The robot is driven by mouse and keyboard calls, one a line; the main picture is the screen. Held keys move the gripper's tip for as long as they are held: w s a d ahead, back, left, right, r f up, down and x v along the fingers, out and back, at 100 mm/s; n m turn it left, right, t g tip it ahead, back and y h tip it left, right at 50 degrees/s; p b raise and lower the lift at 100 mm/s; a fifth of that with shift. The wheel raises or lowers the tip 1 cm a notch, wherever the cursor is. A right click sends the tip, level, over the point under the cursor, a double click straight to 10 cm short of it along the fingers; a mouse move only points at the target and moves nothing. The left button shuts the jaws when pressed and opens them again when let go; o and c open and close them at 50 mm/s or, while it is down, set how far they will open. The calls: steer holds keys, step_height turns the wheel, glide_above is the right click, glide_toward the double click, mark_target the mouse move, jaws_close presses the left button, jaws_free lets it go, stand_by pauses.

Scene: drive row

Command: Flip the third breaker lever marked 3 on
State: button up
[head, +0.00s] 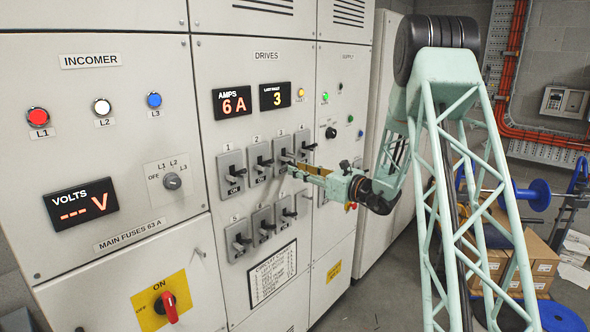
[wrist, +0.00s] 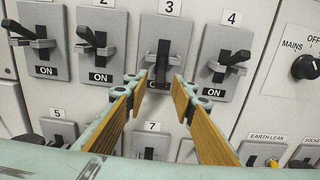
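Breaker 3 (wrist: 178,35) is a grey plate on the drives panel, under a label marked 3. Its black lever (wrist: 161,62) sticks out from the plate, just beyond and between my fingertips in the wrist view. My gripper (wrist: 158,88) is open, with one finger at each side below the lever and nothing between them. I cannot tell whether the fingers touch the plate. In the head view my gripper (head: 293,169) is at the breakers, and its tips partly hide breaker 3 (head: 283,142). The lower ON mark of breaker 3 shows between the fingers.
Breaker 2 (wrist: 102,20) and breaker 4 (wrist: 232,42) stand close on either side, with protruding levers. A lower row includes breaker 5 (head: 238,240) and breaker 7 (wrist: 152,127). The mains knob (wrist: 304,67) is to the right. A red rotary switch (head: 167,306) is at lower left.

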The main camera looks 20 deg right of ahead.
steer(key=shift+x, duration=1.05)
steer(key=shift+c, duration=0.5)
jaws_close()
